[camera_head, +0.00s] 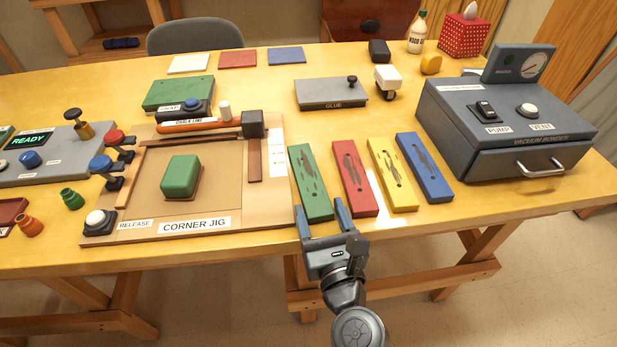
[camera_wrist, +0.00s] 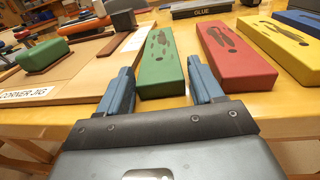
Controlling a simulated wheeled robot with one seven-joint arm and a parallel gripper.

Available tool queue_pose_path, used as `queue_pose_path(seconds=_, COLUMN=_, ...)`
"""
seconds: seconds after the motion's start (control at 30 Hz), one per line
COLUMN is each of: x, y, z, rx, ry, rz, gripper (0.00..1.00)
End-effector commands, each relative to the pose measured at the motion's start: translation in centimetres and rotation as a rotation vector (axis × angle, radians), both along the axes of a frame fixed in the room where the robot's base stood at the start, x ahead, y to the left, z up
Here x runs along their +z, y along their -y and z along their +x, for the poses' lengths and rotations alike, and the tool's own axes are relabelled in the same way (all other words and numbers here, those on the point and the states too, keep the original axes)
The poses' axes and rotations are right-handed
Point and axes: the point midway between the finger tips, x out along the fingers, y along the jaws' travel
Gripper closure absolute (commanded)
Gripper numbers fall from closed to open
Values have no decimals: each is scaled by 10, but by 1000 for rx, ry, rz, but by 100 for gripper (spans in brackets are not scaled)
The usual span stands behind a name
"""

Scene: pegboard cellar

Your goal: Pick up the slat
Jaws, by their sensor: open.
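Four-sided flat slats lie side by side on the table: a green slat (camera_head: 310,181), a red slat (camera_head: 354,178), a yellow slat (camera_head: 391,173) and a blue slat (camera_head: 424,167), each with dark smears or holes. The picture does not show which one the task names. My gripper (camera_head: 321,208) is open and empty at the near end of the green slat. In the wrist view, the green slat (camera_wrist: 161,60) lies ahead, between the lines of the two blue fingers (camera_wrist: 161,75). The red slat (camera_wrist: 233,58) is right of the right finger. I cannot tell whether the fingers touch anything.
The corner jig (camera_head: 215,205) holds a green block (camera_head: 181,177) and thin brown strips, left of the slats. A grey glue pad (camera_head: 331,94) lies behind them. The vacuum bonder (camera_head: 508,125) stands right. The table's front edge is close below my gripper.

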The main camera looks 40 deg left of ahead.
Motion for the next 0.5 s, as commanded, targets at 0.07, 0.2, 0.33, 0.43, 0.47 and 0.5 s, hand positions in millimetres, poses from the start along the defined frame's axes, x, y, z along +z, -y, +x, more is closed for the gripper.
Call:
queue_pose_path(seconds=0.07, x=0, y=0, z=0, rx=0, ry=-1, rz=-1, gripper=34)
queue_pose_path(seconds=0.2, x=0, y=0, z=0, rx=0, ry=0, rz=0, gripper=35)
queue_pose_path(seconds=0.33, x=0, y=0, z=0, rx=0, ry=0, rz=0, gripper=47)
queue_pose_path(seconds=0.43, x=0, y=0, z=0, rx=0, ry=1, rz=-1, gripper=57)
queue_pose_path(seconds=0.47, x=0, y=0, z=0, rx=0, ry=1, rz=-1, gripper=60)
queue_pose_path(seconds=0.5, x=0, y=0, z=0, rx=0, ry=1, rz=-1, gripper=64)
